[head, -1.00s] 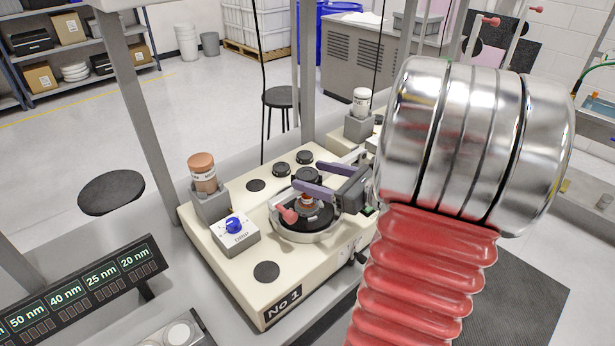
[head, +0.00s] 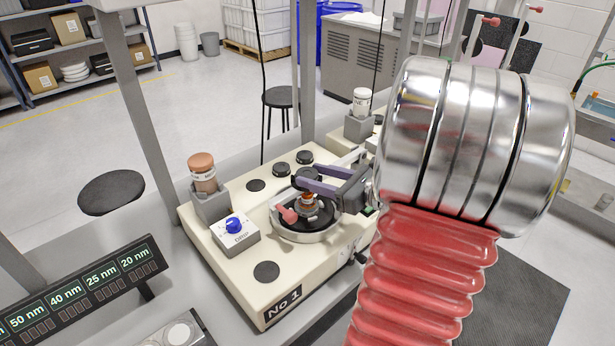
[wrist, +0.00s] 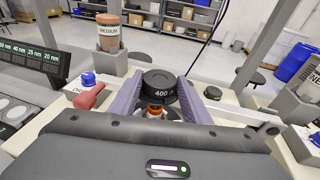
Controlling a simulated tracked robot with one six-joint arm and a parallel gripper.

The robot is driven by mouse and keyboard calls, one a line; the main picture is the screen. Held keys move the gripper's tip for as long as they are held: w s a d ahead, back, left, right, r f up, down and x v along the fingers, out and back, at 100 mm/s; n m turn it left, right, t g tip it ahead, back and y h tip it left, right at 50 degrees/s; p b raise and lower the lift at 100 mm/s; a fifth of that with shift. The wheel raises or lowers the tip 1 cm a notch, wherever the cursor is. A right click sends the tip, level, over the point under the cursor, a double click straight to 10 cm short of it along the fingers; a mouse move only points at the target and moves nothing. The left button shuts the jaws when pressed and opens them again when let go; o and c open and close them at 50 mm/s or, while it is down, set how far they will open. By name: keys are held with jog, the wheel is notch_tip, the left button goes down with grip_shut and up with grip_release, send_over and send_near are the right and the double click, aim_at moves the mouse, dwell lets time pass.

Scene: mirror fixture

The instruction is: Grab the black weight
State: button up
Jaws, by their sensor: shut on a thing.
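The black weight (wrist: 158,80), a round disc marked 400, sits between the two purple fingers of my gripper (wrist: 160,95) in the wrist view. The fingers are shut on its sides. In the head view the same weight (head: 307,174) shows between the fingers of my gripper (head: 306,179), above the round polishing fixture (head: 303,231). An orange and metal post (wrist: 155,110) stands just under the weight. I cannot tell whether the weight still rests on it.
A pink-knobbed handle (head: 287,214) is close left of the fixture. A blue-knobbed box (head: 236,230), a brown-capped bottle (head: 203,175) in a grey holder and several other black discs sit on the cream base (head: 213,255). A grey frame post (head: 307,80) stands behind.

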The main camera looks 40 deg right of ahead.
jog(key=c, duration=0.3)
jog(key=shift+c, duration=0.2)
jog(key=shift+r, duration=0.15)
notch_tip(320, 180, up, 10)
dwell(0.4)
dwell(0.5)
